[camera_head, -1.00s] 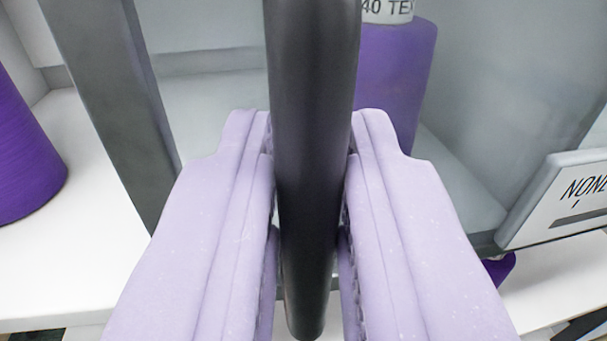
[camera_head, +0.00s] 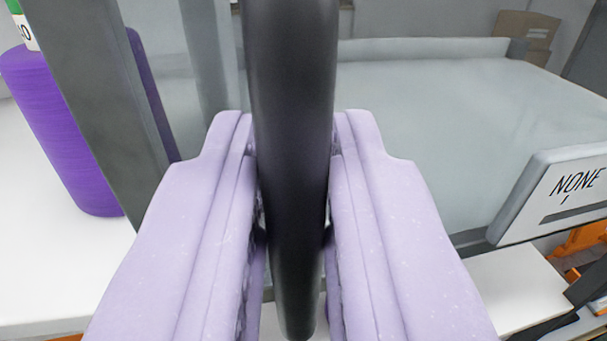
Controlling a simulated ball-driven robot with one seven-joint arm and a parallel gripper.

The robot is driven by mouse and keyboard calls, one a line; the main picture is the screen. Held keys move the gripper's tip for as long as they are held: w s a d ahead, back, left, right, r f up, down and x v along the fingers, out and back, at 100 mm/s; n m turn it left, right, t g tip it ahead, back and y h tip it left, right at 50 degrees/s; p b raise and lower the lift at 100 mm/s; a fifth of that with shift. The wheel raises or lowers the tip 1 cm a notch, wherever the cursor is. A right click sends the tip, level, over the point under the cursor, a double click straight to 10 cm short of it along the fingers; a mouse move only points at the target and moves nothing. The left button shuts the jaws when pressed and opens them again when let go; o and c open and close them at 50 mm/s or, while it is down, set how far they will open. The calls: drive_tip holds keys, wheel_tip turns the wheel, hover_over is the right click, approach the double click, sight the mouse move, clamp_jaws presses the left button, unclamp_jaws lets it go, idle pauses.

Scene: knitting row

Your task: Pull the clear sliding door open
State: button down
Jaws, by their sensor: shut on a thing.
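The clear sliding door (camera_head: 430,130) shows as a see-through grey panel with a dark grey upright edge (camera_head: 100,100) at the left. Its handle is a black round bar (camera_head: 290,120) that runs from the top of the view down between my fingers. My gripper (camera_head: 292,190), with pale lilac fingers, is shut on this bar, one finger on each side. The fingers hide parts of the door's lower area.
A purple yarn cone (camera_head: 65,130) stands on a white shelf (camera_head: 60,260) at the left, partly behind the door's edge. A sign reading "NONE" (camera_head: 560,195) is at the right. Orange items (camera_head: 580,245) lie beyond it at the lower right.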

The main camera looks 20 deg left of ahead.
drive_tip(key=c, duration=1.2)
unclamp_jaws()
drive_tip(key=shift+a, duration=0.1)
drive_tip(key=b+v, duration=0.2)
drive_tip(key=v, duration=0.5)
drive_tip(key=shift+s, duration=0.35)
